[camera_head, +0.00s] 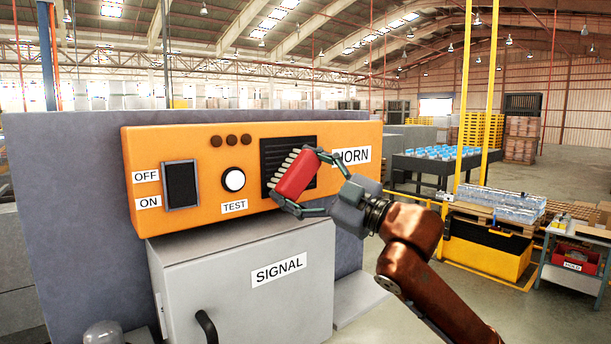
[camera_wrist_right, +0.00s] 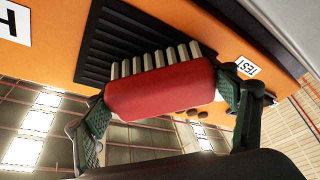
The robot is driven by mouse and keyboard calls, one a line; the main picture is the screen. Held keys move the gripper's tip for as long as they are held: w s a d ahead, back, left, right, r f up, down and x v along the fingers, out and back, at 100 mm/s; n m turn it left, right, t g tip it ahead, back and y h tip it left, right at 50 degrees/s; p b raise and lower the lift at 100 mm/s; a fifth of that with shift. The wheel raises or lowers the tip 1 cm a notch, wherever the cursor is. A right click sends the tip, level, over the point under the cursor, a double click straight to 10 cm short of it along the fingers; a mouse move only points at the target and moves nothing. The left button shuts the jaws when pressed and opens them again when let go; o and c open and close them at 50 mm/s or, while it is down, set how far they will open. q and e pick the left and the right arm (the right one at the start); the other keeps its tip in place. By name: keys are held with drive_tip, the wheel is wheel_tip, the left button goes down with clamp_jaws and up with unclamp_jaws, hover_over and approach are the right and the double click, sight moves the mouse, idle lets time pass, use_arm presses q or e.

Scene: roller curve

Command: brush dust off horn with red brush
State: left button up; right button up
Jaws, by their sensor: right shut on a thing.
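The red brush (camera_head: 297,176) has a row of pale bristles that face the horn's dark slatted grille (camera_head: 308,146) on the orange panel. In the right wrist view the brush (camera_wrist_right: 160,88) lies across the grille (camera_wrist_right: 130,35), its bristles in front of the slats; I cannot tell whether they touch. My right gripper (camera_head: 302,180) is shut on the brush, one finger at each end, and these fingers also show in the right wrist view (camera_wrist_right: 165,105). The HORN label (camera_head: 352,156) is partly covered by a finger. My left gripper is not in view. No dust can be made out.
The orange panel (camera_head: 215,210) also carries an OFF/ON rocker switch (camera_head: 181,184), a white TEST button (camera_head: 233,180) and three small dark knobs. Below it stands a grey SIGNAL cabinet (camera_head: 235,305) with a black handle. A cart with a red bin (camera_head: 573,257) stands at the right.

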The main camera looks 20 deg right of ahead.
sight(292, 182)
drive_tip(key=shift+s+a, duration=0.25)
drive_tip(key=shift+a, duration=0.45)
drive_tip(key=shift+s+a, duration=0.25)
drive_tip(key=shift+a, duration=0.45)
drive_tip(key=shift+s+a, duration=0.25)
drive_tip(key=shift+a, duration=0.45)
drive_tip(key=shift+s+d+b, duration=0.2)
drive_tip(key=shift+s+d, duration=0.1)
drive_tip(key=shift+s, duration=0.4)
drive_tip(key=shift+s+d+b, duration=0.2)
drive_tip(key=shift+s+d, duration=0.05)
drive_tip(key=shift+s, duration=0.5)
drive_tip(key=shift+s+d+b, duration=0.2)
drive_tip(key=shift+s+d, duration=0.1)
drive_tip(key=shift+s, duration=0.4)
drive_tip(key=shift+s+d, duration=0.2)
drive_tip(key=shift+s, duration=0.5)
drive_tip(key=s, duration=0.1)
drive_tip(key=s+d, duration=0.1)
drive_tip(key=shift+s, duration=0.4)
